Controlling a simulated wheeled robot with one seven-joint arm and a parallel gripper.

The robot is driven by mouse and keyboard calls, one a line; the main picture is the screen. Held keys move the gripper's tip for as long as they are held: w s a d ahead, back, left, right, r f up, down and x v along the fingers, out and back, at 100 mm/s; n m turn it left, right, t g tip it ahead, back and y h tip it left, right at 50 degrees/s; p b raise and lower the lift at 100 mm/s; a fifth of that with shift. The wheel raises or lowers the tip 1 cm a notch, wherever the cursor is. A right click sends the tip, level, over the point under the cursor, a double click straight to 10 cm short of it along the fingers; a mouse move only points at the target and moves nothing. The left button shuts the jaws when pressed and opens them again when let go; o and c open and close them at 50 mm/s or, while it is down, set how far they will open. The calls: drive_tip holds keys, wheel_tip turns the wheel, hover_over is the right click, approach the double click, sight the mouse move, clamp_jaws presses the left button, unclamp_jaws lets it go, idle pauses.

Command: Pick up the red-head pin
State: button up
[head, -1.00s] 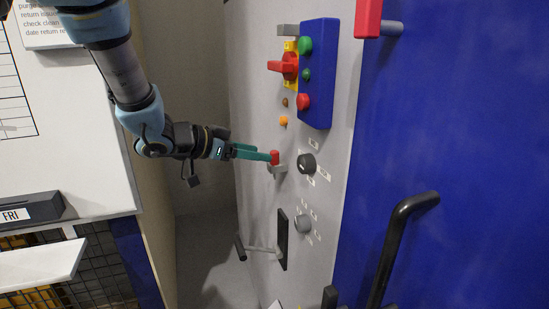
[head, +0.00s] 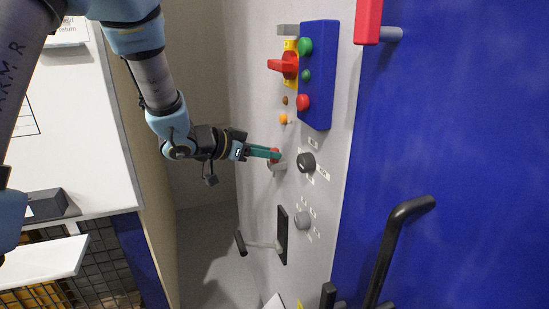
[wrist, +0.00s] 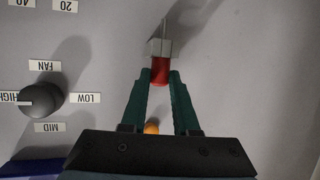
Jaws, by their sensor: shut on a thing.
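The red-head pin (wrist: 160,72) shows in the wrist view as a short red cylinder at a small light grey block on the grey panel. My gripper (wrist: 160,82) has its two green fingers shut on the red head, one on each side. In the head view my gripper (head: 275,154) reaches the panel from the left. Only a little of the red head (head: 274,151) shows there, behind the fingers. The grey block (head: 278,166) is just below it.
A black FAN knob (head: 306,163) sits right of the pin, with a grey knob (head: 303,221) lower down. Above are an orange button (head: 284,119), a blue button box (head: 319,75) and a red rotary switch (head: 284,66). A black-handled lever (head: 282,235) juts out below.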

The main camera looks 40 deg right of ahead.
clamp_jaws()
drive_tip(key=shift+r, duration=0.1)
